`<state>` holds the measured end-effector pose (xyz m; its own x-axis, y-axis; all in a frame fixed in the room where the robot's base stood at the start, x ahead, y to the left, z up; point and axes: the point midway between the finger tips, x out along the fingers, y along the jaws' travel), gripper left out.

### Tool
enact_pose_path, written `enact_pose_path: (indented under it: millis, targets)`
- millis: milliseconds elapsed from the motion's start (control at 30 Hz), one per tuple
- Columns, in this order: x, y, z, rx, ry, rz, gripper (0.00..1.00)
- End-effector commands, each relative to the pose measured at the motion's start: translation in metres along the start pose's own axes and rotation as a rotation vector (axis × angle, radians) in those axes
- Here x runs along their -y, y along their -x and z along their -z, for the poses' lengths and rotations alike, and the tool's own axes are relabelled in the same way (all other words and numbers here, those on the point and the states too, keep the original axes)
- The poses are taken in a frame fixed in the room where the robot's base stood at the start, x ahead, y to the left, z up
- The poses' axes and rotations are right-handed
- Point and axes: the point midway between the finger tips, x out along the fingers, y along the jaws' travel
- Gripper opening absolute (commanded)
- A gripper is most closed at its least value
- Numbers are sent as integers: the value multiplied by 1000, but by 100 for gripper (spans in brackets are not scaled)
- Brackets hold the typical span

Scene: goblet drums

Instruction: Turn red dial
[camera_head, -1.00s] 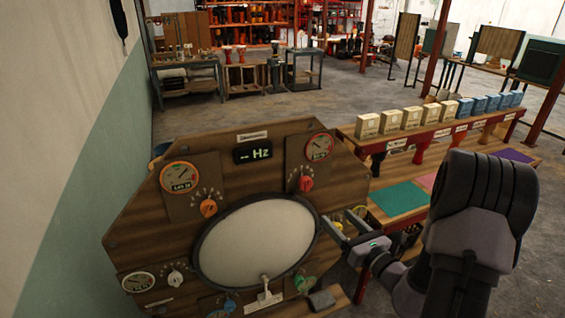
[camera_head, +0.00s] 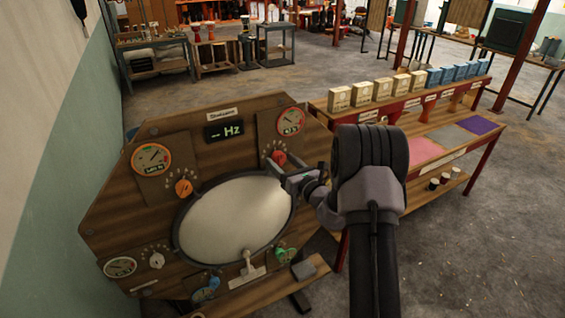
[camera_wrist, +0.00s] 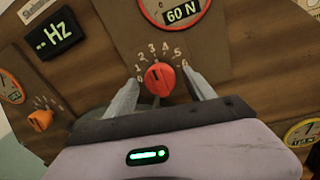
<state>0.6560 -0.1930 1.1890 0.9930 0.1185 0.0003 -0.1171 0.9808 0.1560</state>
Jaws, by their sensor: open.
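The red dial (camera_head: 279,158) sits on the upper right of the wooden panel (camera_head: 140,205), below a red-rimmed gauge (camera_head: 291,121). In the wrist view the red dial (camera_wrist: 159,79) shows a dark pointer mark and an arc of numbers from 0 to about 6 around it. My gripper (camera_wrist: 163,88) is open, with one finger on the left and one on the right of the dial. Whether the fingers touch the dial I cannot tell. In the head view my gripper (camera_head: 290,175) is at the dial, coming from the right. The gauge above reads 60 N in the wrist view (camera_wrist: 178,12).
An orange dial (camera_head: 184,188), a white dial (camera_head: 157,260), a blue dial (camera_head: 206,288) and a green dial (camera_head: 285,256) are on the same panel. A large pale drum skin (camera_head: 232,222) fills its middle. A bench with boxes (camera_head: 430,135) stands to the right.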

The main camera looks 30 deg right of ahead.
Motion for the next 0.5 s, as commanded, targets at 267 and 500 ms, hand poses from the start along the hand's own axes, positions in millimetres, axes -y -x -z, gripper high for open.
enact_pose_path:
  millis: [267, 500]
  targets:
    - [0, 0, 0, 0, 0, 0, 22]
    - [0, 1, 0, 0, -6, 0, 1]
